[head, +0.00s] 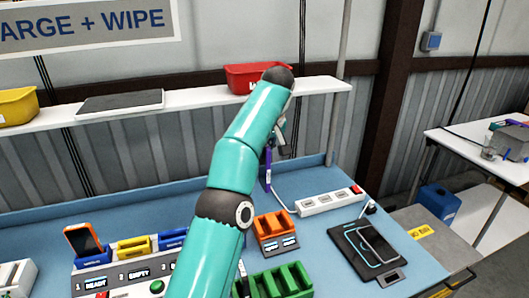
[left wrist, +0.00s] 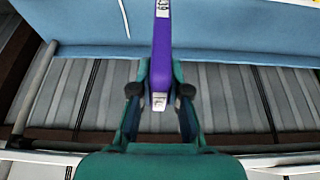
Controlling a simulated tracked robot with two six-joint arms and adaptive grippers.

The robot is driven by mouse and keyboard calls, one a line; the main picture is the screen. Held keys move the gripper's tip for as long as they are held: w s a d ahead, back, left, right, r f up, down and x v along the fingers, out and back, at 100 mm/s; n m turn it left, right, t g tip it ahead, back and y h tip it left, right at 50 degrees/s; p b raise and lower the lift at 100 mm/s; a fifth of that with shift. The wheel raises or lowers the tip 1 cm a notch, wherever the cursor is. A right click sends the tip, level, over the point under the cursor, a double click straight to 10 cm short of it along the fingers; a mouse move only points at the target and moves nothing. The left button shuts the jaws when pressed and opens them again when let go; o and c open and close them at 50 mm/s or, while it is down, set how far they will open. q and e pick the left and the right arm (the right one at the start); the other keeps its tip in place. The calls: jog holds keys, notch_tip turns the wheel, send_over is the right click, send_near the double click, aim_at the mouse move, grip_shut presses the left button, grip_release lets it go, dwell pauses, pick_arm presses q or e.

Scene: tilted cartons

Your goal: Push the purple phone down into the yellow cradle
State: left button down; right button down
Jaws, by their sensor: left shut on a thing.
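The purple phone (head: 268,171) hangs roughly upright, edge-on, in the head view. It also shows in the left wrist view (left wrist: 161,55), running up from between the fingers. My left gripper (head: 279,145) is shut on one end of it, over the back of the blue bench; its fingers show on both sides of the phone in the wrist view (left wrist: 160,92). The yellow cradle (head: 134,249) stands in the white dock at the left, above the label EMPTY. It looks empty and is well apart from the phone. My right gripper is not in view.
An orange phone (head: 84,240) stands beside the yellow cradle on the left, a blue cradle (head: 172,239) on the right. An orange rack (head: 272,229), green rack (head: 280,281), white power strip (head: 328,202) and black pad (head: 368,249) occupy the bench (head: 318,181). A shelf (head: 190,103) runs behind.

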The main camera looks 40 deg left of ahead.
pick_arm(q)
jog(key=s+a+f+n+g+b, duration=0.1)
jog(key=s+a+f+n+g, duration=0.25)
jog(key=s+a+n, duration=0.9)
jog(key=s+a+f+n+g+h+b, duration=0.1)
jog(key=s+a+f+n, duration=0.15)
jog(key=s, duration=0.95)
jog(key=s+a+f+n+g, duration=0.1)
jog(key=s+a+n, duration=0.25)
jog(key=s, duration=0.75)
notch_tip(320, 180, down, 8)
jog(key=a+b, duration=0.1)
jog(key=b, duration=0.6)
jog(key=shift+f, duration=0.25)
jog(key=shift+f+m+b, duration=0.25)
jog(key=shift+f+b, duration=0.25)
jog(key=shift+b, duration=0.05)
jog(key=c, duration=1.1)
grip_release()
jog(key=shift+o, duration=0.5)
